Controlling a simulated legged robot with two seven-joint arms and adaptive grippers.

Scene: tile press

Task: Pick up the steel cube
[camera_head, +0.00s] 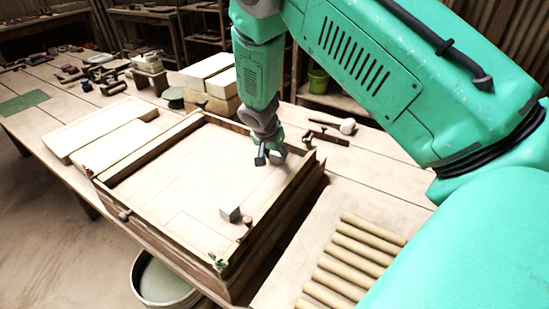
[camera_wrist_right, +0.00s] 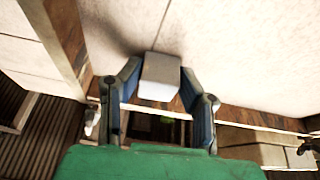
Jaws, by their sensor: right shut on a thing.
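My right gripper (camera_head: 268,158) hangs low over the far right part of the wooden-framed tray (camera_head: 150,157). In the right wrist view, its two blue-grey fingers (camera_wrist_right: 160,88) are shut on a pale grey cube (camera_wrist_right: 161,77), which appears to be the steel cube. The cube sits between the fingertips, with a soft shadow on the pale surface beside it. In the head view the fingers partly hide what they hold. A separate small grey block (camera_head: 230,213) sits on the tray's surface near its front right corner. My left gripper is not in view.
A small brown knob (camera_head: 247,221) is beside the grey block. Pale rollers (camera_head: 345,258) lie in a row at the lower right. Light slabs (camera_head: 100,130) lie left of the tray, and stacked blocks (camera_head: 210,80) stand behind it. A bucket (camera_head: 160,281) is below the front edge.

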